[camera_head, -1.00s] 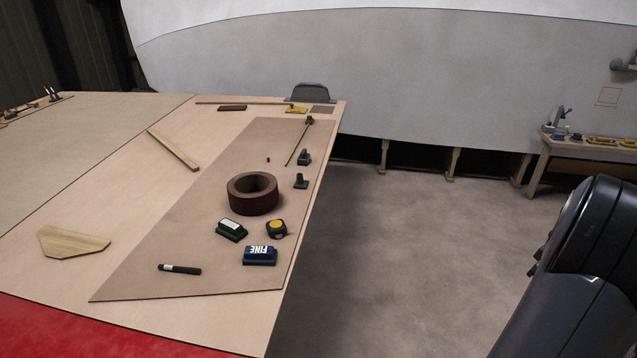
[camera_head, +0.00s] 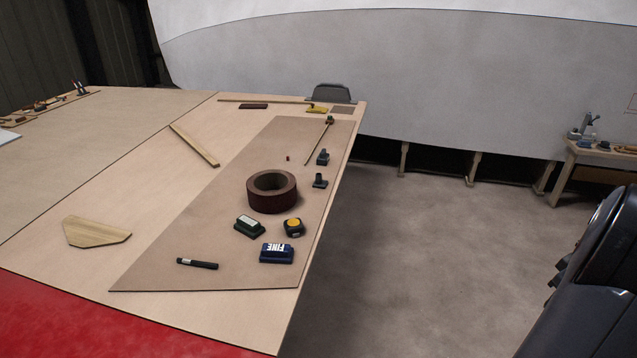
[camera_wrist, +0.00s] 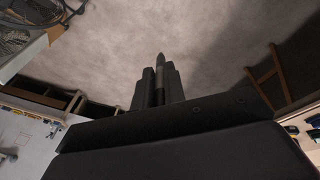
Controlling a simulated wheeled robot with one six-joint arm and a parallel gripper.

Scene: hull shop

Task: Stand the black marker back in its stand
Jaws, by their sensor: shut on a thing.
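In the wrist view my gripper (camera_wrist: 160,82) is shut on a slim dark thing (camera_wrist: 160,62) with a greyish tapered end, which sticks out between the fingers. It looks like a marker, seen end-on against the floor. In the head view a black pen-like thing with a pale band (camera_head: 197,264) lies flat near the front of the brown mat (camera_head: 150,272). At the far left several upright pens, one reddish, stand in what looks like a small stand (camera_head: 82,90). My gripper is out of the head view.
On the mat are a brown tape roll (camera_head: 272,192), a dark green block (camera_head: 249,226), a tape measure (camera_head: 293,227) and a blue FINE block (camera_head: 277,252). A wooden piece (camera_head: 96,232) lies at left. Open floor (camera_head: 440,260) is right of the table.

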